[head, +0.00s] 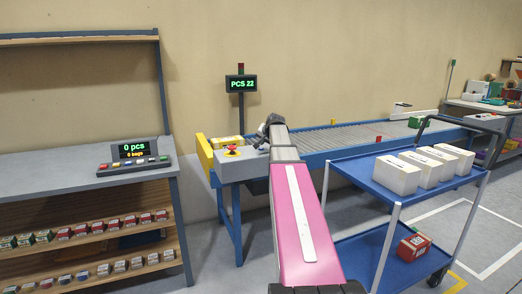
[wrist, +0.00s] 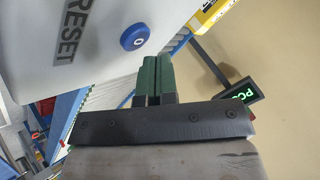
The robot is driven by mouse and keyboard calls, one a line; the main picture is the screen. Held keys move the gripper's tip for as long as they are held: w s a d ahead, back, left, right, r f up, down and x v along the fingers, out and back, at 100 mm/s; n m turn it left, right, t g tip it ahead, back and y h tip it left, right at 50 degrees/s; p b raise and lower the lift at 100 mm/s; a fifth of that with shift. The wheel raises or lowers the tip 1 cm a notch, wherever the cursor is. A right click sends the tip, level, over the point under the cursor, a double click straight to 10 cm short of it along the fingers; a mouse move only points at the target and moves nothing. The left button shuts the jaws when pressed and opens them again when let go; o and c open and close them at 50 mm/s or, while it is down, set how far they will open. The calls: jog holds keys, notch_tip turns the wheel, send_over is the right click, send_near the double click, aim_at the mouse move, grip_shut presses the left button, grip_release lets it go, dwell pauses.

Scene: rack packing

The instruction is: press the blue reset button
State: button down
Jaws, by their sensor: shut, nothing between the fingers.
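The blue reset button (wrist: 135,36) is round with a small white mark and sits on a light grey panel (wrist: 95,60) beside the dark word RESET, in the wrist view. My gripper (wrist: 151,62) shows there with its green fingers together and nothing between them. The fingertips lie just below the button in the picture. A visible gap separates them from it. In the head view my gripper (head: 270,122) is over the right part of the grey control box (head: 240,160) at the conveyor's near end. The blue button is hidden there behind my arm.
A red knob on a yellow base (head: 232,149) stands on the same box, left of my gripper. A sign reading PCS 22 (head: 242,84) rises behind it. A blue cart (head: 365,180) with white boxes stands right of my arm. A bench (head: 60,184) is at left.

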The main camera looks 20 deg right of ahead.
jog(key=shift+f, duration=0.1)
jog(key=shift+f, duration=0.25)
jog(key=shift+f, duration=0.4)
dwell(0.7)
jog(key=shift+r, duration=0.8)
jog(key=shift+r, duration=2.55)
